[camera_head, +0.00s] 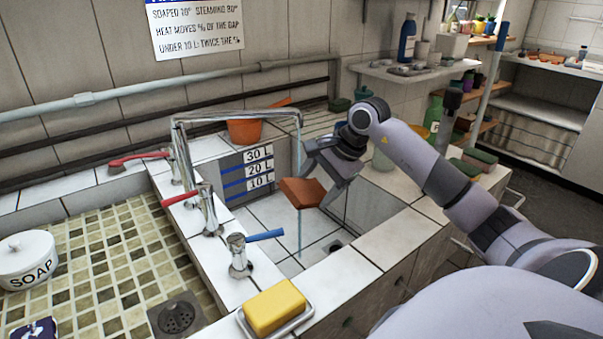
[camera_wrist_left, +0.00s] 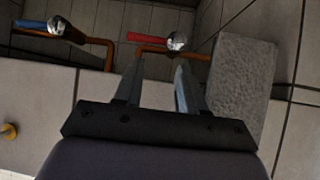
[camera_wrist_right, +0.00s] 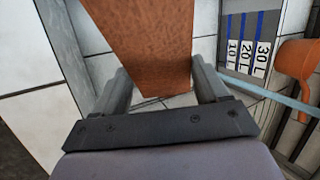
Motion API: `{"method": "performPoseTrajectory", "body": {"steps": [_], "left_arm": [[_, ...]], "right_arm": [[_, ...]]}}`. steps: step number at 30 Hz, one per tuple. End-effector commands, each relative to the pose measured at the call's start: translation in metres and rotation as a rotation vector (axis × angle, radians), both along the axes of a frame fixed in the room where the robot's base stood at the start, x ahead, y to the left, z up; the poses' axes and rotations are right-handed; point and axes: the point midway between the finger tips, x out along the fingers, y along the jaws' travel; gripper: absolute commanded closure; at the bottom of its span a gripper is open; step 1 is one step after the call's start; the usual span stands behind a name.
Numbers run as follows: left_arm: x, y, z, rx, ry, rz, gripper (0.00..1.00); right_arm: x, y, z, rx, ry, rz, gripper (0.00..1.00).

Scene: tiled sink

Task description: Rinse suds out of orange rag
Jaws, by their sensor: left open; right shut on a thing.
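The orange rag (camera_head: 303,192) is a flat brown-orange piece held over the tiled sink basin (camera_head: 325,222). My right gripper (camera_head: 322,182) is shut on it; in the right wrist view the rag (camera_wrist_right: 145,45) sits between the fingers. A thin stream of water (camera_head: 299,235) falls from the metal faucet spout (camera_head: 240,115) and lines up with the rag. No suds can be made out on the rag. My left gripper (camera_wrist_left: 157,78) shows only in the left wrist view, open and empty.
Red-handled (camera_head: 180,199) and blue-handled (camera_head: 264,236) taps stand on the ledge. A yellow sponge-like block (camera_head: 274,306) sits in a dish at the front. An orange pot (camera_head: 244,131) is behind the basin. A soap jar (camera_head: 27,258) stands left. A grey block (camera_wrist_left: 240,85) is beside my left gripper.

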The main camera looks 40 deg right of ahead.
Motion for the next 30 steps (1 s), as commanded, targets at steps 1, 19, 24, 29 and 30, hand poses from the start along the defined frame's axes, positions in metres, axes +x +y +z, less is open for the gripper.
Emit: {"method": "performPoseTrajectory", "body": {"steps": [1,19,24,29,30], "left_arm": [[0.0,0.0,0.0,0.0,0.0,0.0,0.6],[0.0,0.0,-0.005,0.0,0.001,0.0,0.6],[-0.001,0.0,-0.006,0.0,0.002,0.0,0.6],[-0.001,0.0,-0.006,0.001,0.003,0.0,0.6],[-0.001,0.0,-0.006,0.001,0.003,0.0,0.6]], "right_arm": [[-0.001,0.0,0.001,-0.001,-0.001,0.0,0.57],[-0.038,0.025,0.036,-0.002,-0.001,0.0,0.57],[-0.042,0.027,0.04,-0.001,0.0,0.0,0.57],[-0.042,0.027,0.04,0.0,0.0,0.0,0.57],[-0.042,0.027,0.04,0.0,0.0,0.0,0.57]]}}
